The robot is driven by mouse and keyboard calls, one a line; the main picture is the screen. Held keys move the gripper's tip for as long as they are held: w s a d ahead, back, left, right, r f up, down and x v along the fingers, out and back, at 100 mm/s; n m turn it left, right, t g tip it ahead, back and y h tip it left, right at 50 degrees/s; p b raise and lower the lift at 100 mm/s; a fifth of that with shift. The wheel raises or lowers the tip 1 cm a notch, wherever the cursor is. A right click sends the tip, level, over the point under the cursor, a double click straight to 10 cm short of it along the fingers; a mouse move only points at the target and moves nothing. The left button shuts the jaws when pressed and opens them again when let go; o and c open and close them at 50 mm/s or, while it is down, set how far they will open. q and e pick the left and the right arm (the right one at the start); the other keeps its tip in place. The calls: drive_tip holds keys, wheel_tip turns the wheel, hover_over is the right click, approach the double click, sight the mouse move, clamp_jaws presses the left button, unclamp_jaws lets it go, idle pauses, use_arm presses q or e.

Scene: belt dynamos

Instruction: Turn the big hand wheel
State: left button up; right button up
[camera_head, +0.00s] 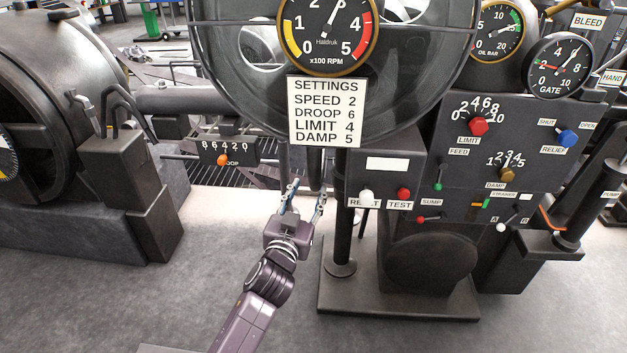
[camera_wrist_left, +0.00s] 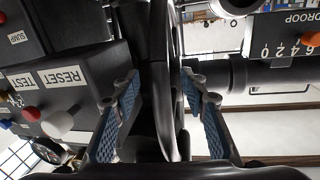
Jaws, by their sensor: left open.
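A large dark wheel (camera_head: 222,98), which looks like the big hand wheel, fills the top middle of the head view. The RPM gauge and settings sign hide part of it. My left gripper (camera_head: 306,188) is open, just below the wheel's lower edge, with its fingers pointing up and away. In the left wrist view, its blue-padded fingers (camera_wrist_left: 162,100) stand apart. A dark curved rim (camera_wrist_left: 176,62), probably the wheel edge-on, shows between or beyond them. I cannot tell whether they touch it. My right gripper is not in view.
The settings sign (camera_head: 327,112) hangs over the wheel. Right of my gripper are a post (camera_head: 343,215) and a box with RESET and TEST knobs (camera_head: 385,165). A DROOP slider (camera_head: 228,150) is at left. Open grey floor (camera_head: 190,300) lies in front.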

sight(312, 183)
use_arm(q)
drive_tip(key=w, duration=0.3)
drive_tip(key=w+d+b, duration=0.1)
drive_tip(key=w, duration=0.1)
drive_tip(key=shift+w+d+f, duration=0.1)
drive_tip(key=shift+w, duration=0.3)
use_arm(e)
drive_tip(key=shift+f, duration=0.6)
use_arm(q)
drive_tip(key=shift+c, duration=0.4)
drive_tip(key=c, duration=0.5)
clamp_jaws()
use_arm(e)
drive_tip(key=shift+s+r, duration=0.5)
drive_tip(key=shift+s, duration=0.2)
